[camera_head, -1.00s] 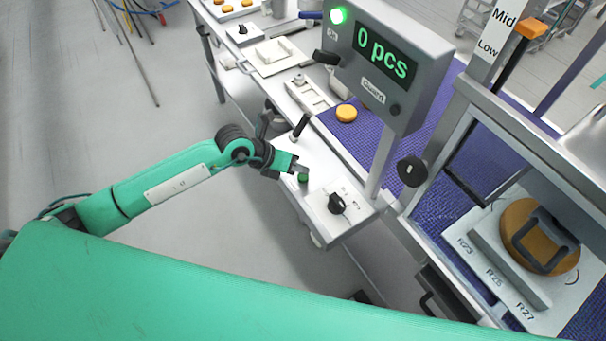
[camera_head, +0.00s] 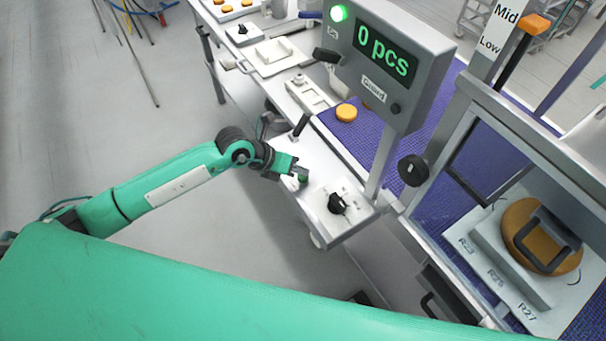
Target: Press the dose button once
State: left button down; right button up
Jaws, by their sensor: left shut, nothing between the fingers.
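The dose button (camera_head: 303,179) is a small green button on the white control panel (camera_head: 318,217), to the left of a black knob. My left gripper (camera_head: 300,175) is shut and empty, with its fingertips at the button. The fingers partly cover the button, and I cannot tell whether they touch it or whether it is pressed down. My right gripper does not show.
The grey display box (camera_head: 385,65) reads "0 pcs", with a lit green lamp (camera_head: 339,13). A black knob (camera_head: 337,203) and a black lever (camera_head: 300,125) stand on the panel. An orange round (camera_head: 346,112) lies on the purple belt (camera_head: 360,135).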

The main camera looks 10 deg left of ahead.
aim_at(298, 177)
pick_arm(q)
jog(key=shift+f+b, duration=0.35)
jog(key=shift+f, duration=0.2)
dwell(0.6)
jog(key=shift+r+p, duration=0.8)
jog(key=shift+r, duration=0.25)
jog(key=shift+r+p, duration=1.75)
jog(key=shift+r, duration=0.7)
